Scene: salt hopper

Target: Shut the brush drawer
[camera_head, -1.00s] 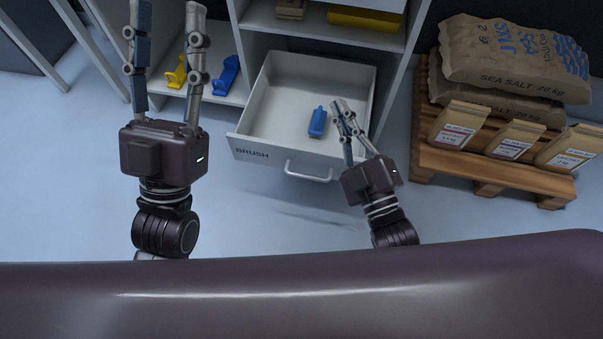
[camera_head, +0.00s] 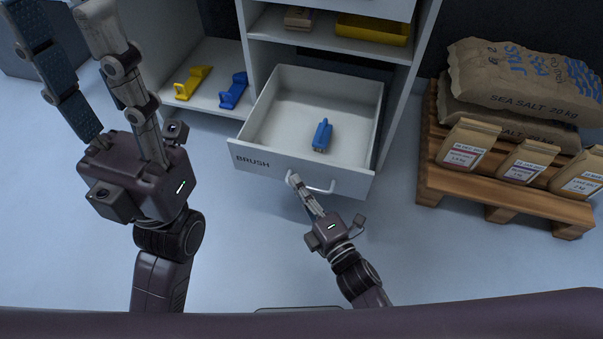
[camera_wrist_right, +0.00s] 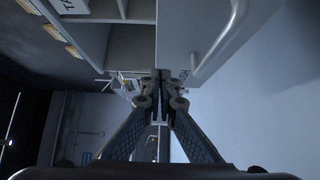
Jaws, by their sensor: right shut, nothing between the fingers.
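The brush drawer (camera_head: 268,163), white with BRUSH lettered on its front, stands pulled out of the cabinet. A blue brush (camera_head: 322,135) lies inside it. Its bar handle (camera_head: 322,188) is on the front face. My right gripper (camera_head: 293,178) is shut and empty, its fingertips close to the drawer front at the handle's left end. In the right wrist view the shut fingertips (camera_wrist_right: 161,75) lie over the drawer front, with the handle (camera_wrist_right: 222,42) to their right; contact cannot be told. My left gripper (camera_head: 50,22) is raised at the left, fingers apart, holding nothing visible.
Yellow (camera_head: 193,82) and blue (camera_head: 233,91) scoop-like items sit on the low shelf left of the drawer. A pallet (camera_head: 470,195) with salt sacks (camera_head: 525,80) and several paper bags stands at right. The floor before the drawer is clear.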

